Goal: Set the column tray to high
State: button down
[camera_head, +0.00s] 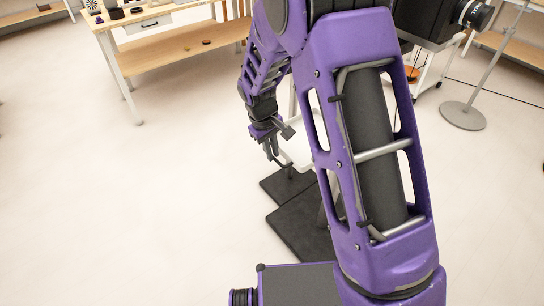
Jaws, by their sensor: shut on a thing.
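My purple arm crosses the middle of the view, and my gripper (272,153) points down at its far end. The column tray shows as a white piece (300,150) just right of my gripper, mostly hidden behind my arm. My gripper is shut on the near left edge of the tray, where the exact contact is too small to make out. Dark flat base plates (298,228) lie on the floor below the tray. The column and the tray's right side are hidden by my arm, so its height setting cannot be read.
A wooden table with a lower shelf (180,50) stands at the back left, with small items on top. A black camera (432,22) and a grey stand with a round base (462,116) are at the right. The pale floor at left is clear.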

notch_tip(320, 180, up, 12)
jog(key=p, duration=0.5)
jog(key=shift+w, duration=0.15)
jog(key=c, duration=1.2)
grip_release()
jog(key=shift+f, duration=0.1)
notch_tip(320, 180, up, 17)
jog(key=s+a, duration=0.2)
jog(key=shift+a+p, duration=0.3)
jog(key=shift+p, duration=0.05)
